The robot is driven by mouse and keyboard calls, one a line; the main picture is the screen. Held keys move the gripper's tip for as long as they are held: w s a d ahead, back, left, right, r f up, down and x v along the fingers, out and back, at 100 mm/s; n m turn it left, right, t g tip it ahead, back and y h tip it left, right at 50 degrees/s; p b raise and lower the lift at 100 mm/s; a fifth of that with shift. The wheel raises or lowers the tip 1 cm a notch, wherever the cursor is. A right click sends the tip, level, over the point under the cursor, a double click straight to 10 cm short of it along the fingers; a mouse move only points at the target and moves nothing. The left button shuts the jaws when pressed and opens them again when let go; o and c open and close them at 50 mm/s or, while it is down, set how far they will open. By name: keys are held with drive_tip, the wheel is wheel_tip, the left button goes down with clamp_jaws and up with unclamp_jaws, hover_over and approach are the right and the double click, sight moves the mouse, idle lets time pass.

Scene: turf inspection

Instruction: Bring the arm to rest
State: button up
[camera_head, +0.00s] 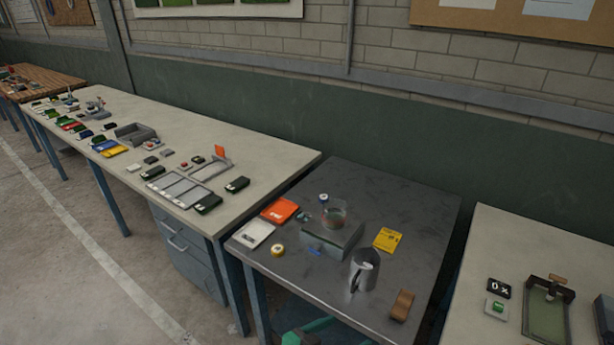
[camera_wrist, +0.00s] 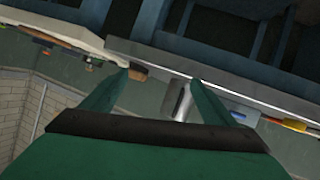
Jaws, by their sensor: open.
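My gripper (camera_wrist: 160,79) shows in the wrist view as two green fingers spread well apart, with nothing between them. The edge of the dark metal table and a grey metal cup (camera_wrist: 183,101) appear beyond the fingers, in a tilted view. In the head view a green part of my arm (camera_head: 312,335) shows at the bottom edge, in front of and below the near edge of the dark table (camera_head: 410,215). The rest of the arm is out of the picture.
The dark table holds a metal cup (camera_head: 364,270), a grey box (camera_head: 332,240) with a glass dish, an orange item (camera_head: 279,210), a yellow packet (camera_head: 387,240) and a brown block (camera_head: 402,305). Pale benches stand left (camera_head: 215,125) and right (camera_head: 490,235). Open floor (camera_head: 60,270) lies at left.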

drive_tip(key=s+a+f+n+t+y, duration=0.2)
drive_tip(key=s+a+f+n+y, duration=0.15)
drive_tip(key=s+f, duration=0.3)
drive_tip(key=s+a+f+n+t+y, duration=0.25)
drive_tip(key=s+f+n+y, duration=0.2)
drive_tip(key=s, duration=0.25)
drive_tip(key=s+a+r+t+y, duration=0.1)
drive_tip(key=s+r, duration=0.3)
drive_tip(key=s, duration=0.4)
drive_tip(key=s+a+r+t+y, duration=0.1)
drive_tip(key=s+r, duration=0.4)
drive_tip(key=s, duration=0.4)
drive_tip(key=shift+s+a+r, duration=0.15)
drive_tip(key=shift+a+r, duration=0.15)
drive_tip(key=shift+a, duration=0.1)
